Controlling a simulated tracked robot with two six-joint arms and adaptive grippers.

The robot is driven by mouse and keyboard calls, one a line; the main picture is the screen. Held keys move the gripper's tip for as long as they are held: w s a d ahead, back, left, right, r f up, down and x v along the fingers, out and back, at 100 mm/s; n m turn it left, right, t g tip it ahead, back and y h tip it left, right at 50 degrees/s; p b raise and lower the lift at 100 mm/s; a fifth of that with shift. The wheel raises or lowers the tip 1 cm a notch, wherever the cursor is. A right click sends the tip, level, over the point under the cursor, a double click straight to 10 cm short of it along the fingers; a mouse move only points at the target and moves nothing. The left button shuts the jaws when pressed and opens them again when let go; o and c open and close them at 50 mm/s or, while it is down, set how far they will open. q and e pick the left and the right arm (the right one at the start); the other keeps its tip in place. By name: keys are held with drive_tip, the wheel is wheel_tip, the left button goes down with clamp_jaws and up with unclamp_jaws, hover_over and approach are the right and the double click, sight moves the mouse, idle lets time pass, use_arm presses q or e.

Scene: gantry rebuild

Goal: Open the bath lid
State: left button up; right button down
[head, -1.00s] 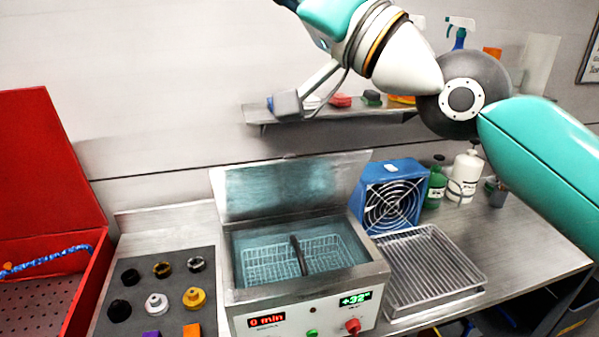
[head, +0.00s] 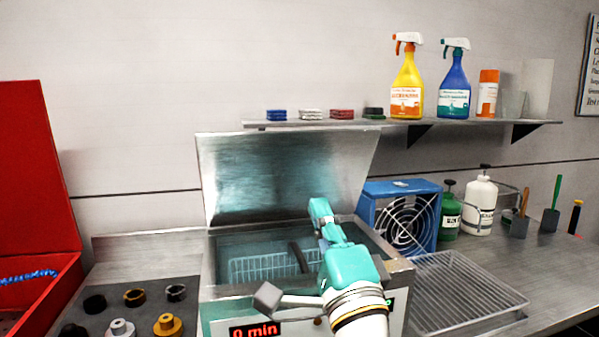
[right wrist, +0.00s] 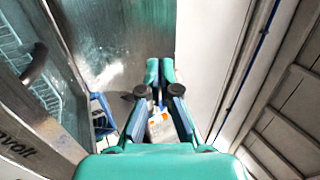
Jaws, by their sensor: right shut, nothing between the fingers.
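The bath lid (head: 265,180) is a brushed metal plate that stands raised at the back of the bath, leaning slightly backward. The metal bath (head: 212,290) below is open, with a wire basket (head: 262,268) and its dark handle in it. My right gripper (head: 320,207) is shut and empty, over the bath's right part and in front of the lid's lower right. In the right wrist view its fingertips (right wrist: 159,68) are together, close to the lid (right wrist: 115,35); I cannot tell if they touch it. My left gripper is out of view.
A blue fan box (head: 405,215) and a wire rack (head: 465,290) stand right of the bath. A shelf (head: 330,124) with spray bottles runs behind. A red case (head: 38,170) and a dark mat (head: 75,305) with small parts are on the left.

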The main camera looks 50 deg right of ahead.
sight(295, 146)
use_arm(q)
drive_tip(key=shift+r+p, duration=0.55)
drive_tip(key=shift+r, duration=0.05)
use_arm(e)
drive_tip(key=x, duration=1.3)
drive_tip(key=shift+w+d+r, duration=0.1)
drive_tip(key=shift+w+r, duration=0.05)
drive_tip(key=shift+w, duration=0.05)
